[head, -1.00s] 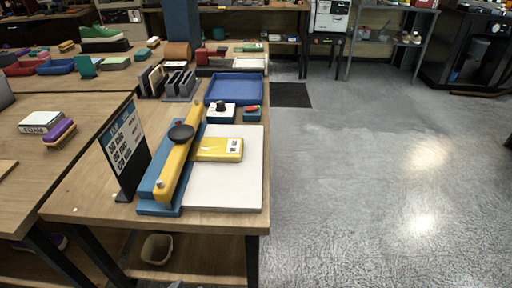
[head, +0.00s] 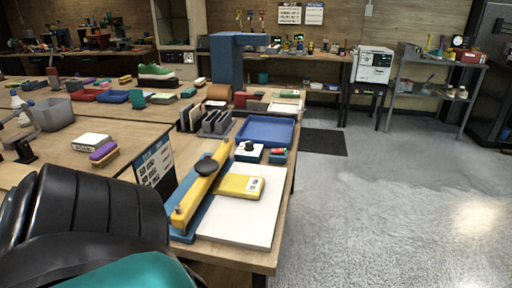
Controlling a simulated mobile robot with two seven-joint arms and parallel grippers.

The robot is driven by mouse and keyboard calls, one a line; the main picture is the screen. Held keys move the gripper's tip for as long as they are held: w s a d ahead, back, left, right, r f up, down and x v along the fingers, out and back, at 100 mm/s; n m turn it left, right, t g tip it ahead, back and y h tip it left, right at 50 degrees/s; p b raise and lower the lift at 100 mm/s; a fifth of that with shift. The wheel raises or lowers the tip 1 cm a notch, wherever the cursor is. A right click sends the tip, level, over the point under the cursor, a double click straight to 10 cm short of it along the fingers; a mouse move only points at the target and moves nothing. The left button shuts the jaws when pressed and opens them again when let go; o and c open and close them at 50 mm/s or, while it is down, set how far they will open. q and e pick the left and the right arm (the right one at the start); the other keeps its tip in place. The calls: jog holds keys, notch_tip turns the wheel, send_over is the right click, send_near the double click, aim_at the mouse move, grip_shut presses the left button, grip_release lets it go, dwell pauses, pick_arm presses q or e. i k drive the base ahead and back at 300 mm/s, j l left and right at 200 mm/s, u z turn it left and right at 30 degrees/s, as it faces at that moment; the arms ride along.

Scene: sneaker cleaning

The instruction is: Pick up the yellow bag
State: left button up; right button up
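The yellow bag (head: 240,187), a flat packet with a small white label, lies on the white board (head: 245,223) on the near table. A long yellow bar (head: 203,182) with a black round knob lies along its left side, over a blue base. A black and teal arm link of mine fills the lower left corner and hides part of the table. Neither gripper shows in the head view.
Behind the board are a white box with a black knob (head: 249,152), a blue tray (head: 265,131) and a grey slotted rack (head: 216,123). A sign (head: 155,165) stands left of the bar. The floor (head: 385,220) to the right is clear.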

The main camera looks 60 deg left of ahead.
aim_at(245, 187)
jog(key=i+l+z, duration=0.1)
jog(key=i+l, duration=0.15)
jog(key=l, duration=0.2)
jog(key=i+l+z, duration=0.15)
jog(key=l, duration=0.25)
jog(key=i+u, duration=0.35)
jog(key=i+l+u, duration=0.2)
jog(key=u, duration=0.15)
jog(key=i+l+u, duration=0.35)
jog(key=i+u, duration=0.15)
jog(key=u, duration=0.3)
jog(key=i+u, duration=0.15)
jog(key=u, duration=0.35)
jog(key=i+u, duration=0.15)
jog(key=u, duration=0.3)
jog(key=i+l+u, duration=0.1)
jog(key=u, duration=0.35)
jog(key=i+l+u, duration=0.1)
jog(key=u, duration=0.35)
jog(key=i+l+u, duration=0.1)
jog(key=l+u, duration=0.2)
jog(key=u, duration=0.2)
jog(key=i+l+u, duration=0.1)
jog(key=u, duration=0.25)
jog(key=l+u, duration=0.25)
jog(key=u, duration=0.15)
jog(key=l+u, duration=0.35)
jog(key=i+j, duration=0.05)
jog(key=j, duration=0.05)
